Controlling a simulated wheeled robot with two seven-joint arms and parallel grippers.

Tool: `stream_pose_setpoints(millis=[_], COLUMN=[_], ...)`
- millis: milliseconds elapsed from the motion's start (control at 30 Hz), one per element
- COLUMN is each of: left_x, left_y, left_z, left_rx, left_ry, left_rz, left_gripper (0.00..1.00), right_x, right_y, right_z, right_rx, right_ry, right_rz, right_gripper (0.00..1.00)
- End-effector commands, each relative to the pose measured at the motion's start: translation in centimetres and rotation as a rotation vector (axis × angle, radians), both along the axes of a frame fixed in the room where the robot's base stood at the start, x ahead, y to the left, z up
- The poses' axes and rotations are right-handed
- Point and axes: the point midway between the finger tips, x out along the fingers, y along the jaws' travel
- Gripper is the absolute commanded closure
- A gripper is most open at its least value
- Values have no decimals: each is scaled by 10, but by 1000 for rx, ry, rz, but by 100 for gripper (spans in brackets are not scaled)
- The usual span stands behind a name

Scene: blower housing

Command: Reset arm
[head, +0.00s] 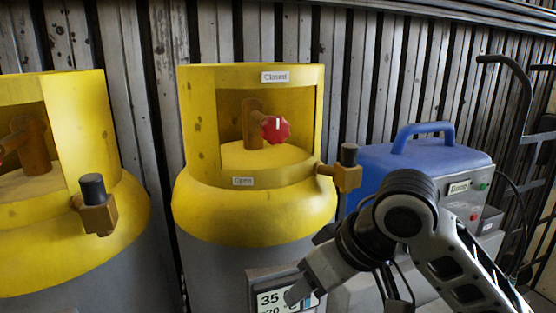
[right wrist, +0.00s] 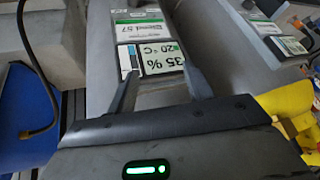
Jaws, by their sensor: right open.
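My right arm (head: 450,255) comes in from the lower right in the head view. Its gripper (head: 300,287) is in front of the middle gas cylinder's grey body, close to a small display (head: 270,298) reading 35 and 20. In the right wrist view the two dark fingers of the gripper (right wrist: 158,72) are apart with nothing held between them. The display (right wrist: 150,58), reading 35 % and 20 °C, lies beyond the fingertips. I cannot tell whether they touch it. My left gripper is in neither view.
The middle cylinder has a yellow collar (head: 200,120) with a red valve knob (head: 276,128) and a brass side fitting (head: 347,177). Another yellow cylinder (head: 125,215) stands left. A blue-topped machine (head: 440,155) and a dark hand truck (head: 525,150) stand right, before a slatted wall (head: 370,65).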

Motion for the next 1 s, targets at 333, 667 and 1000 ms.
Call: stream_pose_setpoints(millis=[333, 667, 1000], left_x=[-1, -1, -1], left_y=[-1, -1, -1], left_z=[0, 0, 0], left_rx=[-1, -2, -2], left_ry=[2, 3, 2], left_rz=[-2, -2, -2], left_gripper=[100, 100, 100], right_x=[-57, -135, -187], right_y=[-28, -101, -149], right_z=[-126, -200, -235], right_rx=[82, -85, -245], right_ry=[25, 72, 85], right_rz=[-198, -426, -518], right_gripper=[48, 48, 48])
